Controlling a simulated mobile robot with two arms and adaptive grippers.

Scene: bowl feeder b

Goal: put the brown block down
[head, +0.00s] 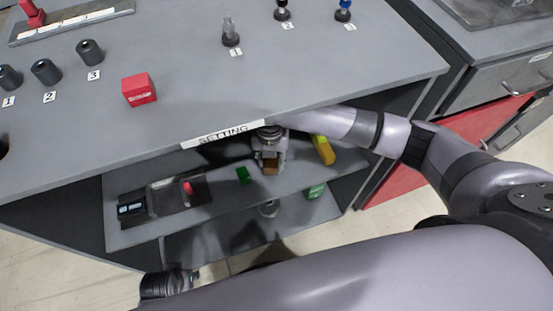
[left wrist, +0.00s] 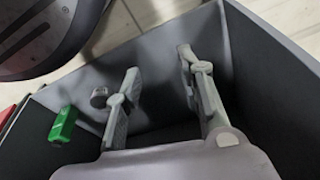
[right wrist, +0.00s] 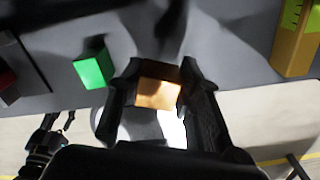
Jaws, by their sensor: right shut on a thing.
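The brown block (head: 271,168) is between the fingers of my right gripper (head: 270,160), at the front of the middle shelf under the tabletop. In the right wrist view the brown block (right wrist: 158,94) sits between the two dark fingers of the right gripper (right wrist: 158,75), which is shut on it. The block is near the shelf's front edge; I cannot tell whether it touches the shelf. My left gripper (left wrist: 158,62) is open and empty in the left wrist view, with its fingers wide apart inside a dark grey compartment.
On the middle shelf (head: 225,200) a green block (head: 243,175) is left of the right gripper and a yellow block (head: 323,150) right of it. A dark device (head: 132,208) stands further left. The tabletop (head: 200,60) overhangs.

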